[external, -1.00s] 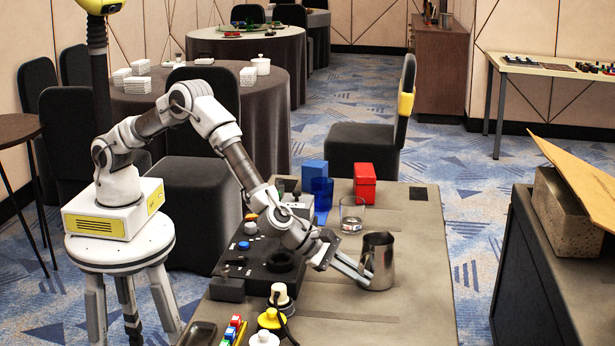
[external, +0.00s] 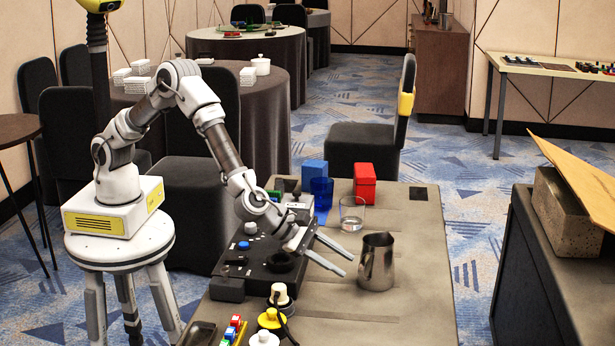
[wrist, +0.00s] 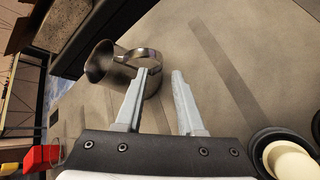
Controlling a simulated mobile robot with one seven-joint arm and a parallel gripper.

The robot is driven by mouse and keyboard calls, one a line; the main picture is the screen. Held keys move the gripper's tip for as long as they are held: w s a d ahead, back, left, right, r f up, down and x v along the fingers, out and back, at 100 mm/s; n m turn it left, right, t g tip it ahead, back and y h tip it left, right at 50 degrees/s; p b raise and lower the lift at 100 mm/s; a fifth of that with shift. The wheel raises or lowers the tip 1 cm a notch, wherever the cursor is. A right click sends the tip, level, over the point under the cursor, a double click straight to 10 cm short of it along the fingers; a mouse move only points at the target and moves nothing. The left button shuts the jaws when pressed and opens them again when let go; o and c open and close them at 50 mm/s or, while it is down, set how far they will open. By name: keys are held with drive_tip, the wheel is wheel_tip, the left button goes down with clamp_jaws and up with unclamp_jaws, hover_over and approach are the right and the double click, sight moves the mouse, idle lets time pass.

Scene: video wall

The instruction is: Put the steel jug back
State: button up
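The steel jug (external: 376,263) stands upright on the grey-brown table (external: 415,300), right of my gripper. My gripper (external: 342,263) is open, with its two fingers apart and nothing between them. In the wrist view the jug (wrist: 101,62) lies beyond the fingertips to the left, its handle (wrist: 140,56) facing toward me. The fingers of my gripper (wrist: 164,72) show a clear gap, with the left fingertip overlapping the handle's lower end in the picture. I cannot tell whether it touches.
A black control panel (external: 255,268) lies under my wrist. A clear glass (external: 352,214), a blue cup (external: 321,196) and a red box (external: 364,184) stand at the back. Yellow and white knobs (external: 271,318) are at the front. The table's right side is bare.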

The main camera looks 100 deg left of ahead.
drive_tip(key=s+a+r+m+h, duration=0.3)
drive_tip(key=s+r+m, duration=0.4)
drive_tip(key=r, duration=0.4)
drive_tip(key=s+a+r+m+h, duration=0.25)
drive_tip(key=s+r+m, duration=0.55)
drive_tip(key=r, duration=0.4)
drive_tip(key=s+a+f+m+g+y, duration=0.1)
drive_tip(key=s+a+m+g+y, duration=0.1)
drive_tip(key=s+a+m, duration=0.4)
drive_tip(key=s+a+f+m+g+y, duration=0.1)
drive_tip(key=s+a+m, duration=0.5)
drive_tip(key=s+a, duration=0.6)
drive_tip(key=s+g+y, duration=0.1)
drive_tip(key=s+g, duration=0.1)
drive_tip(key=s, duration=0.7)
drive_tip(key=shift+a+m+p, duration=0.3)
drive_tip(key=shift+m+p, duration=0.05)
drive_tip(key=shift+m, duration=0.05)
wheel_tip(320, 180, up, 14)
drive_tip(key=p, duration=1.3)
drive_tip(key=shift+p, duration=0.4)
